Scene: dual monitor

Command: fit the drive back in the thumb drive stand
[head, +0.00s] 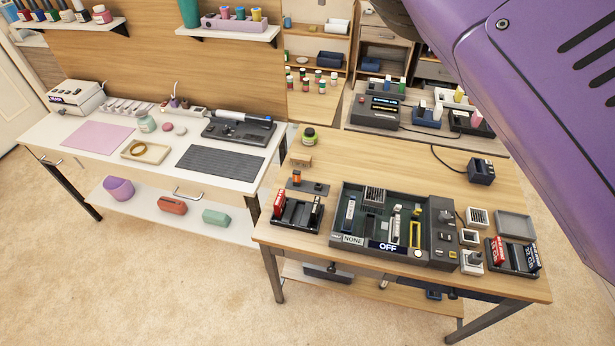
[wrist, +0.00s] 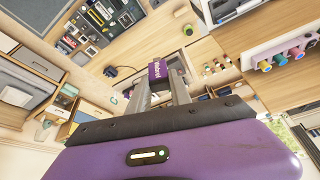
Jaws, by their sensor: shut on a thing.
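In the wrist view my gripper (wrist: 165,84) is shut on a small purple block with white lettering (wrist: 158,69), which I take to be the drive. It is held at the fingertips, in the air over the room. In the head view only my purple arm shows at the upper right; my gripper and the drive are out of frame. I cannot tell for sure which holder is the thumb drive stand.
The near wooden table (head: 390,167) bears a grey device tray (head: 352,189), a left rack (head: 297,220), a right rack (head: 514,268) and a small dark box (head: 481,170). A white desk (head: 75,125) stands left. The wooden table's back middle is mostly clear.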

